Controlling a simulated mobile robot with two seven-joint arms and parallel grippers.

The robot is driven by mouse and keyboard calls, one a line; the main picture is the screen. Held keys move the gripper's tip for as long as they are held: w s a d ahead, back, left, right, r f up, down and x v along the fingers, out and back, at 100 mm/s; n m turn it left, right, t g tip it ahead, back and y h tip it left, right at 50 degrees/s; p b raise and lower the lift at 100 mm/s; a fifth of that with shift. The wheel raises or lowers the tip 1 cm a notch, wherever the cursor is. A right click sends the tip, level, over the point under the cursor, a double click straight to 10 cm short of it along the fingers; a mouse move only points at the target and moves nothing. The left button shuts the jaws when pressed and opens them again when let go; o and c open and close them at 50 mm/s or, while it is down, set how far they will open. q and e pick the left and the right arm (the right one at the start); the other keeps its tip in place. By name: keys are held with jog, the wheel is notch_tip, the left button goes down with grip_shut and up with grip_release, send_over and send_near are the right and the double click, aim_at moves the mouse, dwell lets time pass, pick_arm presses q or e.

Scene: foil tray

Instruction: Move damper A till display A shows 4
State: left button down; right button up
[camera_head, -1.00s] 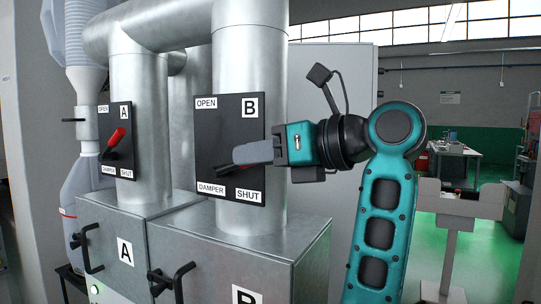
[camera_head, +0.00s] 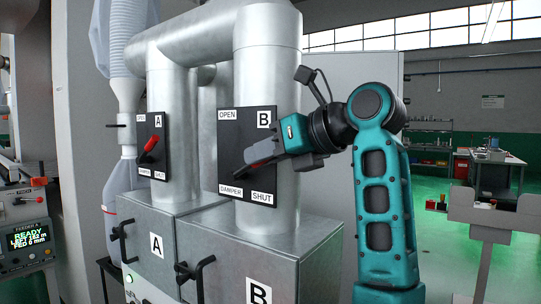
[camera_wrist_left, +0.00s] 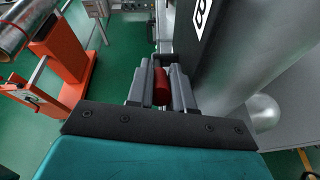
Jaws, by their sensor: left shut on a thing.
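Damper A is a black plate (camera_head: 158,165) on the left pipe, with a red-ended handle (camera_head: 150,145) that points up and right. No gripper is at it. Damper B is a like plate (camera_head: 230,150) on the nearer pipe, marked OPEN at top and SHUT at bottom. My left gripper (camera_head: 260,153) is at damper B, shut on its red handle. In the left wrist view the red handle (camera_wrist_left: 161,88) sits between the grey fingers. My right gripper is out of view.
Metal boxes marked A (camera_head: 157,245) and B (camera_head: 260,290) stand below the pipes, with black handles. Open green floor lies to the right.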

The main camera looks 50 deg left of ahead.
pick_arm(q)
jog(key=shift+r, duration=0.15)
jog(key=c, duration=1.3)
grip_release()
